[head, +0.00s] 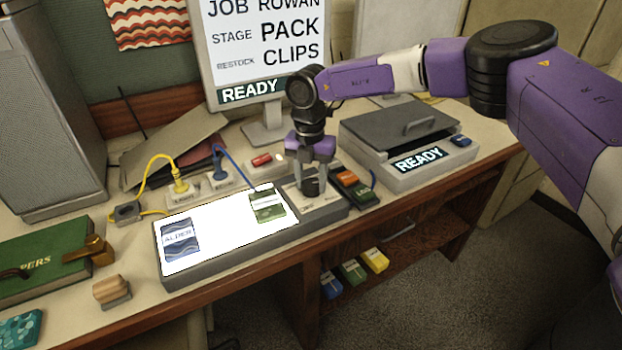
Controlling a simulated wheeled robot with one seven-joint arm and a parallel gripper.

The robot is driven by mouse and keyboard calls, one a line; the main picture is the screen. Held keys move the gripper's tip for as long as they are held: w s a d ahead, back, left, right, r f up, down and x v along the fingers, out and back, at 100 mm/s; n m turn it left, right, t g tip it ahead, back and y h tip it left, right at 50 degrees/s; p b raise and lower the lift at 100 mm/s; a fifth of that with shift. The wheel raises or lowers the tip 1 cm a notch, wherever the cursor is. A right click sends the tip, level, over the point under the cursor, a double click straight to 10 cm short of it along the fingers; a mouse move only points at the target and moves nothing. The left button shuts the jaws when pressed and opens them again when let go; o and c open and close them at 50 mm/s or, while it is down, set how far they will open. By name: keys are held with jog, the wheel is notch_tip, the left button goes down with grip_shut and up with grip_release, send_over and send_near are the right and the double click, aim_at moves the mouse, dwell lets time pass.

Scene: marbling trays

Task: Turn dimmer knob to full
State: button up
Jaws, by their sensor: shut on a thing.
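The dimmer knob (310,187) is a small dark knob on the grey panel (330,206) at the right end of the lit light table. My gripper (311,178) comes down from above and is shut on the knob, with its fingers at the knob's sides. The fingers hide part of the knob, and I cannot tell its turn position. The light table's surface (222,232) glows bright white. A blue marbled card marked ALDER (180,239) and a green card (267,206) lie on it.
A switch box with orange and green buttons (352,185) stands just right of the panel. A lidded machine (405,140) reading READY is behind it. A monitor (258,60) stands at the back. Yellow and blue cables (150,165) run to sockets on the left.

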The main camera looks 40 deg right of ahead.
aim_at(310, 182)
jog(key=shift+m, duration=0.9)
jog(key=o, duration=1.4)
jog(key=shift+r, duration=3.9)
jog(key=shift+w, duration=0.1)
